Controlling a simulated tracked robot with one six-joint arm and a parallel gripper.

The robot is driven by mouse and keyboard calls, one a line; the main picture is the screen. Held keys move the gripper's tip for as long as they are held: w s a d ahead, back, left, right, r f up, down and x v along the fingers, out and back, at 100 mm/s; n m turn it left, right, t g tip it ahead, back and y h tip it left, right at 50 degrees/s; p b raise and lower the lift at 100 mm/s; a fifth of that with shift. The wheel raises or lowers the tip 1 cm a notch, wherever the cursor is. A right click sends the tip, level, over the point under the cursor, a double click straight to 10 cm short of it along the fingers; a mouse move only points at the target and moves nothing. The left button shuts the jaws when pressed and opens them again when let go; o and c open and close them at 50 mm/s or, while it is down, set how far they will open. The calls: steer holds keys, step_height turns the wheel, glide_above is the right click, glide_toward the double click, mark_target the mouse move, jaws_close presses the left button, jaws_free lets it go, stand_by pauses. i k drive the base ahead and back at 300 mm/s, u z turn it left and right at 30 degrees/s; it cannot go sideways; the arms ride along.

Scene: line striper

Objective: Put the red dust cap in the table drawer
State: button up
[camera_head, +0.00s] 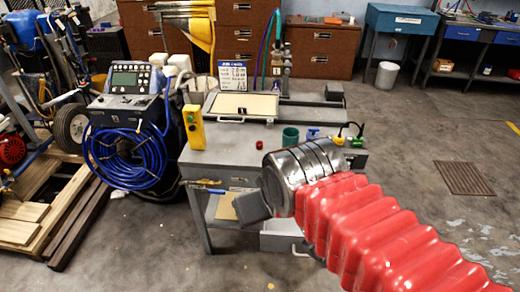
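The red dust cap (259,145) is a small red piece on the grey work table (225,155), near the middle of its top. A light grey drawer front (280,242) with a handle shows low at the table's front, partly behind my arm. I cannot tell how far it is open, and its inside is hidden. My arm, with a red ribbed sleeve and a silver wrist, reaches in from the lower right. My gripper (252,207) shows as a dark grey block in front of the table, below and apart from the cap. Its fingers cannot be made out.
A yellow control box (194,127) stands left of the cap, and a green cup (290,137) and a blue item (313,134) stand to its right. A framed panel (242,106) lies behind. A blue hose coil (128,155) hangs left of the table. Floor at right is open around a grate (465,178).

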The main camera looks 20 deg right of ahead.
mark_target(290, 222)
steer(key=u, duration=0.35)
steer(key=i, duration=1)
steer(key=u, duration=0.05)
